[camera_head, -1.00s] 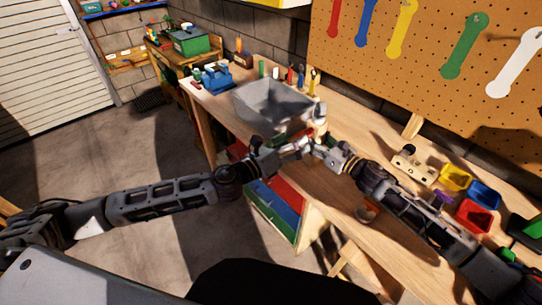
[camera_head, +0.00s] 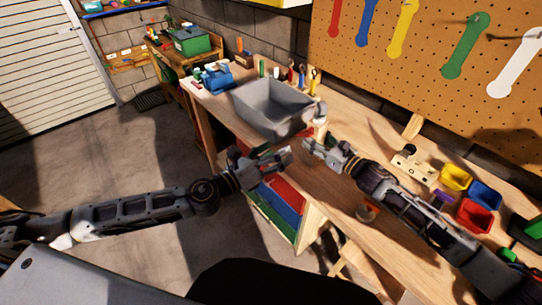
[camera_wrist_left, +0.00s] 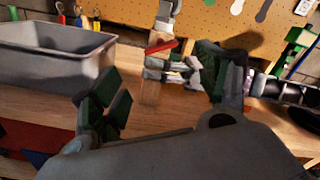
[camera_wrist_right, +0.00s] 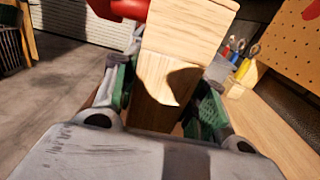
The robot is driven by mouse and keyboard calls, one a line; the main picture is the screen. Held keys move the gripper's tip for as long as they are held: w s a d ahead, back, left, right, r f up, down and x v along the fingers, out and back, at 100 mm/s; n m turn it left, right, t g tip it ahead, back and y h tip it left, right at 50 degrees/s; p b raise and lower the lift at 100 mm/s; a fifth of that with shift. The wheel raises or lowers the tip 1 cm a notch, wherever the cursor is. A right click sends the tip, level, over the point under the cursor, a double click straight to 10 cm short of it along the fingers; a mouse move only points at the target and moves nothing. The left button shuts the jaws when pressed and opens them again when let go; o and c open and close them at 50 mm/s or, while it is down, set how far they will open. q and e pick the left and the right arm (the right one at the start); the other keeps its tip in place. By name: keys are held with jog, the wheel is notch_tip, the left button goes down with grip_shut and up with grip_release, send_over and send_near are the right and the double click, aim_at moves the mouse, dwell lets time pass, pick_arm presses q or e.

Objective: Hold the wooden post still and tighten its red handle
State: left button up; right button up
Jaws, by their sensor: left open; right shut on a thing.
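The wooden post (camera_wrist_right: 185,40) stands between the fingers of my right gripper (camera_wrist_right: 160,110) in the right wrist view, and the gripper is shut on it. Its red handle (camera_wrist_right: 130,8) shows at the top edge, left of the post's upper block. In the left wrist view the red handle (camera_wrist_left: 163,47) lies just above the right gripper's fingers (camera_wrist_left: 172,70). My left gripper (camera_head: 287,157) is open and empty, a short way left of the right gripper (camera_head: 308,148) in the head view. Its two fingers are spread wide in the left wrist view. The post is mostly hidden in the head view.
A grey bin (camera_head: 270,108) stands on the wooden workbench (camera_head: 345,205) behind the grippers. Yellow, blue and red small bins (camera_head: 472,215) sit at the right. A pegboard (camera_head: 430,70) with coloured wrenches rises behind. Free floor lies left of the bench.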

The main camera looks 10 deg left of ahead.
pick_arm(q)
jog(key=shift+v, duration=0.75)
pick_arm(e)
jog(key=o, duration=1.3)
jog(key=shift+d, duration=0.1)
jog(key=shift+v, duration=5.9)
pick_arm(q)
jog(key=shift+r, duration=0.1)
